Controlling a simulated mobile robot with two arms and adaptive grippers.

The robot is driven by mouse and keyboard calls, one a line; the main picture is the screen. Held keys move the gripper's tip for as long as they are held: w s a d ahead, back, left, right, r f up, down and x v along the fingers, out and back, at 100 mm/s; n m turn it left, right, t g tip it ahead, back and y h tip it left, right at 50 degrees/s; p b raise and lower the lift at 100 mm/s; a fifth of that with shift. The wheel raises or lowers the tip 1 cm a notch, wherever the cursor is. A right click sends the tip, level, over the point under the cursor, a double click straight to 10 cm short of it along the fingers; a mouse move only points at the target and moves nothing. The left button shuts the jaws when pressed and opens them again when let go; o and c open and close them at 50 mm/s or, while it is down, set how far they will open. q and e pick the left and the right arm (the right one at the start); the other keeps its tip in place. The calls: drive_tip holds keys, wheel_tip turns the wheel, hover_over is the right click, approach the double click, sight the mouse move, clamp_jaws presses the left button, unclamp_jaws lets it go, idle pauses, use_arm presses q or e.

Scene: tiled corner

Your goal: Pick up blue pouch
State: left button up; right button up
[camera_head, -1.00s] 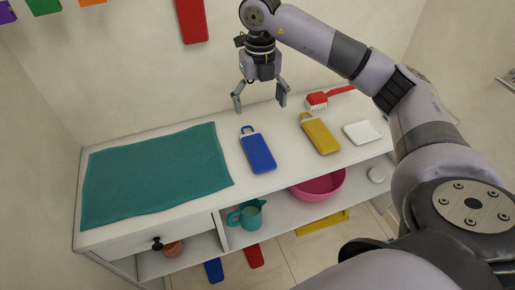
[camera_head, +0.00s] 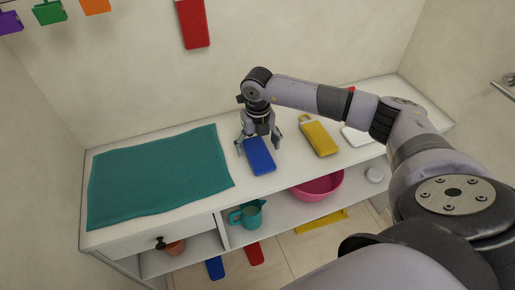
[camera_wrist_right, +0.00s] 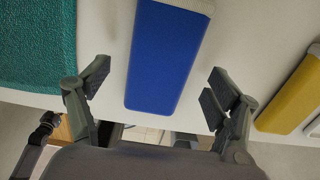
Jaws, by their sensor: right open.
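The blue pouch (camera_head: 259,157) lies flat on the white bench top, to the right of the teal towel. My right gripper (camera_head: 259,146) is over its far end, with its fingers spread to either side. In the right wrist view the blue pouch (camera_wrist_right: 166,55) lies between the two open fingertips of my right gripper (camera_wrist_right: 160,90), with space on both sides. Nothing is held. The loop end of the pouch is hidden by the gripper in the head view. My left gripper is not in view.
The teal towel (camera_head: 160,178) lies left of the pouch. A yellow pouch (camera_head: 319,138) and a white item (camera_head: 358,135) lie to the right. A pink bowl (camera_head: 318,187) and a teal pitcher (camera_head: 247,214) stand on the shelf below. A red pouch (camera_head: 193,24) hangs on the wall.

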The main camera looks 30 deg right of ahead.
sight(258, 151)
drive_tip(key=shift+f, duration=0.8)
drive_tip(key=shift+c, duration=0.3)
drive_tip(key=c, duration=1.2)
drive_tip(key=shift+r, duration=0.1)
wheel_tip(258, 151, up, 20)
drive_tip(key=shift+f+b, duration=0.1)
drive_tip(key=shift+b, duration=1)
